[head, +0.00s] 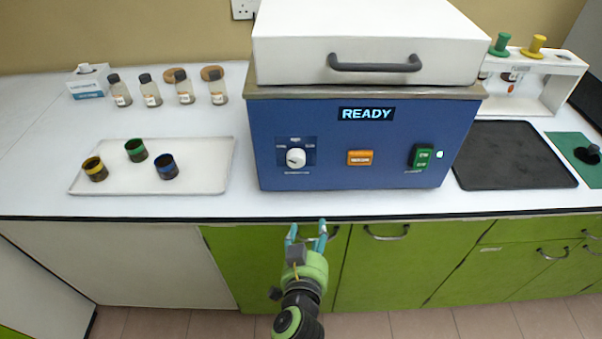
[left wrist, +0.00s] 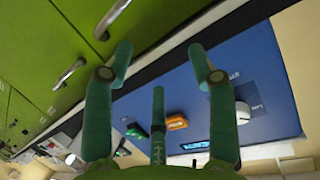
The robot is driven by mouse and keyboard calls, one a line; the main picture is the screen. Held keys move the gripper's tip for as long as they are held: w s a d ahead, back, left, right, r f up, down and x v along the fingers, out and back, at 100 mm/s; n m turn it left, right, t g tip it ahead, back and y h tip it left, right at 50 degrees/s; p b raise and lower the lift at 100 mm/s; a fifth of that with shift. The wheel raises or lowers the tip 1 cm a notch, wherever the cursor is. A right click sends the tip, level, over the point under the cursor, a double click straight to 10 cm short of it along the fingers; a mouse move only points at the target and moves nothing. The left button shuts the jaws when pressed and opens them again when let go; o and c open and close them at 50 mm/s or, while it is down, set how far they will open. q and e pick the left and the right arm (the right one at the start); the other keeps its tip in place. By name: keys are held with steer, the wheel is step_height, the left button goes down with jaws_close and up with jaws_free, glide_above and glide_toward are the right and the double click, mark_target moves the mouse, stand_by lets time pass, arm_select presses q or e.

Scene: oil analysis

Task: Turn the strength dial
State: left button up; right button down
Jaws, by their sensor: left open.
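The strength dial (head: 296,158) is a white round knob on the left of the blue front panel of the machine (head: 330,125). It also shows in the left wrist view (left wrist: 242,112), beyond the fingers on the right. My left gripper (head: 307,232) is open and empty in front of the counter edge, below the dial and apart from it. In the left wrist view its teal fingers (left wrist: 160,70) are spread with nothing between them. My right gripper is in neither view.
The panel also carries an orange button (head: 360,158), a green switch (head: 423,157) and a display (head: 366,114) reading READY. A white tray (head: 215,170) with three jars lies to the left. A black mat (head: 515,165) lies to the right. Cabinet handles (head: 386,233) stick out below the counter.

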mark_target(296, 163)
arm_select(q)
step_height(296, 163, up, 14)
steer(key=a+n+t+y, duration=0.2)
steer(key=a+n+t, duration=0.1)
steer(key=n, duration=0.1)
steer(key=w, duration=0.1)
steer(key=w+p, duration=0.1)
steer(key=w, duration=0.1)
steer(key=w+r+p, duration=0.1)
steer(key=w, duration=0.1)
steer(key=shift+w+d, duration=0.1)
steer(key=shift+d, duration=0.05)
steer(key=shift+w+f, duration=0.2)
steer(key=shift+w, duration=0.25)
steer(key=c, duration=1.1)
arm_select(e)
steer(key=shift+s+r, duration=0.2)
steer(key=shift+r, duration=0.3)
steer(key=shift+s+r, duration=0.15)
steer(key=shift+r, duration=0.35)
